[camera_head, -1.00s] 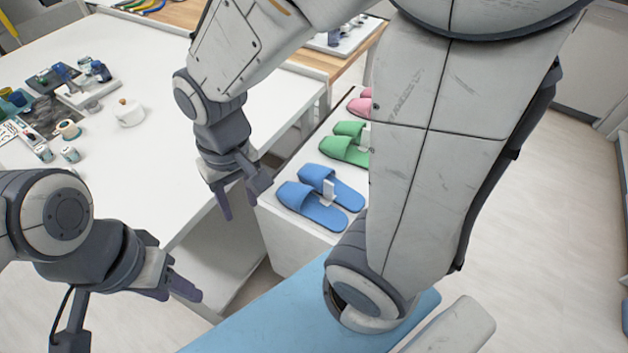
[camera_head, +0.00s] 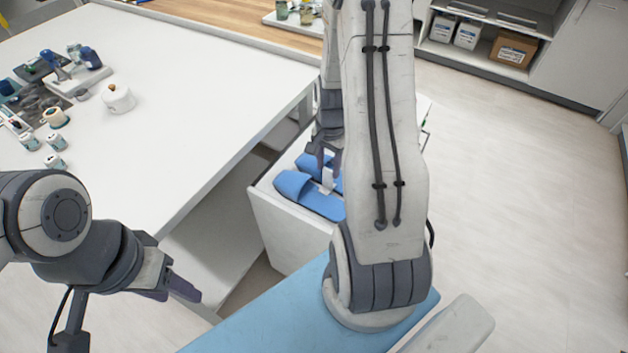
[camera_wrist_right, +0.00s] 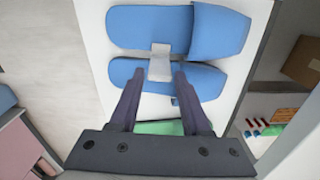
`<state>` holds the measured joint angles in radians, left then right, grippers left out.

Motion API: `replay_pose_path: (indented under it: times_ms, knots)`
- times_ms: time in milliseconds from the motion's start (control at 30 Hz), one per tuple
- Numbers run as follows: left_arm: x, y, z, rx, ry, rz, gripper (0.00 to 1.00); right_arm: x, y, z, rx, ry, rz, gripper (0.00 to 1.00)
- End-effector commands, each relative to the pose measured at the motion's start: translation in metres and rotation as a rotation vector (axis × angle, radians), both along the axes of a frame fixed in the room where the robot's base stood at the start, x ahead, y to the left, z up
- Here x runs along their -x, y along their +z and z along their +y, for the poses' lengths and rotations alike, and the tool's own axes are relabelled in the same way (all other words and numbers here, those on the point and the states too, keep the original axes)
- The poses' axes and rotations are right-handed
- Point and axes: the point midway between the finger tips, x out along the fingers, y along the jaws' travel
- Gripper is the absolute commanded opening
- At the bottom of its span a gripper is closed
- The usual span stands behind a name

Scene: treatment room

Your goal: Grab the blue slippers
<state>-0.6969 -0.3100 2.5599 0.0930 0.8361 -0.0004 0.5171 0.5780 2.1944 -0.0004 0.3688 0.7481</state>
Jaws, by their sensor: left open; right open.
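The blue slippers (camera_head: 318,203) lie side by side on top of a white cabinet (camera_head: 287,232), partly hidden by my right arm in the head view. In the right wrist view the blue slippers (camera_wrist_right: 221,33) show with a white band or tag (camera_wrist_right: 160,62) between them. My right gripper (camera_head: 328,165) is open above the slippers; in the wrist view its fingers (camera_wrist_right: 158,92) straddle the nearer slipper and point at the tag. I cannot tell whether they touch. My left gripper (camera_head: 180,290) is open and empty at the lower left, apart from the slippers.
A large white table (camera_head: 170,90) holds a white pot (camera_head: 118,98) and several small jars. Green slippers (camera_wrist_right: 160,127) lie partly hidden behind my right gripper. A blue padded surface (camera_head: 270,318) is in front. Open floor lies to the right.

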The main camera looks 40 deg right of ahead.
Motion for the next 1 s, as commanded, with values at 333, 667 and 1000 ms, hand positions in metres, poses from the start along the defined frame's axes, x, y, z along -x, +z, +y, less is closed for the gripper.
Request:
replay_pose_path:
  times_ms: [333,667,1000]
  knots:
    - [0.0,-0.001,0.0,0.0,0.0,0.0,0.5,0.0,-0.045,-0.001,-0.002,0.002,0.004,0.47]
    - [0.0,-0.001,0.0,0.0,0.0,0.0,0.5,0.0,-0.053,-0.001,0.0,0.002,0.0,0.47]
    - [0.0,-0.001,0.0,0.0,0.0,0.0,0.5,0.0,-0.052,-0.001,0.0,0.002,-0.001,0.0]
